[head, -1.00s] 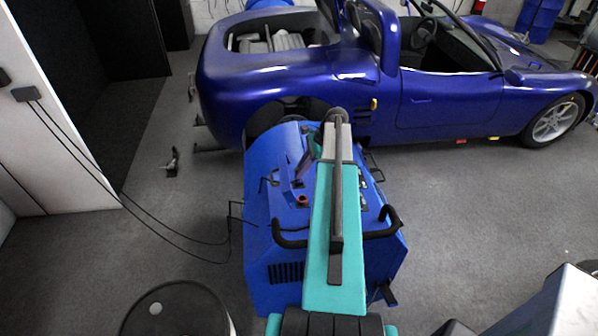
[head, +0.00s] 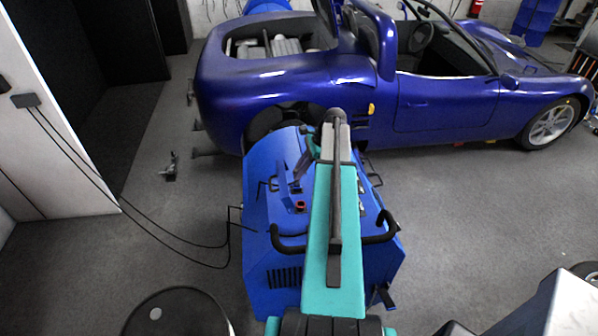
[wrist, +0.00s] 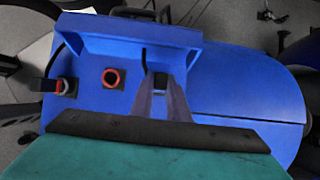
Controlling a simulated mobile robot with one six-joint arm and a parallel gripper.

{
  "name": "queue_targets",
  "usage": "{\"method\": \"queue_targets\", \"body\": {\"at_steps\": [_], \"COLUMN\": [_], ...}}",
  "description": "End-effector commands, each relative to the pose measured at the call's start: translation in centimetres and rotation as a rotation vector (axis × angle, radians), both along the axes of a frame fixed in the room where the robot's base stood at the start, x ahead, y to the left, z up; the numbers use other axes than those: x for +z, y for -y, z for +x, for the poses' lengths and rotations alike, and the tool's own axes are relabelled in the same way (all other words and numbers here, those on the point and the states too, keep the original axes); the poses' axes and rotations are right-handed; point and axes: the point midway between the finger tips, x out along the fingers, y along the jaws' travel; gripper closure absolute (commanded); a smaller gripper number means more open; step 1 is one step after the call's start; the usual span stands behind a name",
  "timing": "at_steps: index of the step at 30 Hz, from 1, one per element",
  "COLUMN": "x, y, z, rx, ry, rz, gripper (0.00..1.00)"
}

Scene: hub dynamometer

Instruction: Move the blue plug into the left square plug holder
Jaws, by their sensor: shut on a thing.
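A small dark piece shows between the fingertips. The blue plug cannot be told apart from the blue panel there, and I cannot tell whether the held piece touches a holder. Left of the fingers is a dark square holder with a red ring (wrist: 111,78); it also shows in the head view (head: 300,207). Farther left is another square holder (wrist: 66,87), beside a dark and red handle (wrist: 46,86). In the head view my arm hides part of the panel.
The blue machine (head: 265,245) has black bar handles (head: 290,243) at its near side. A blue car (head: 290,85) stands close behind it. Black cables (head: 150,226) hang at the left, and a dark drum (head: 175,312) stands at the near left.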

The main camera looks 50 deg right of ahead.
Motion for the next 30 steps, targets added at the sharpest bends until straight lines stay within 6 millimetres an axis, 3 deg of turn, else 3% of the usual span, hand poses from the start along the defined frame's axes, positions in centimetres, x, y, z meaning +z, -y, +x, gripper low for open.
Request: {"method": "queue_targets", "body": {"at_steps": [15, 30], "x": [1.4, 1.4], "y": [0.0, 0.0], "z": [0.0, 0.0], "rx": [0.0, 0.0], "ry": [0.0, 0.0], "rz": [0.0, 0.0], "gripper": [1.0, 1.0]}}
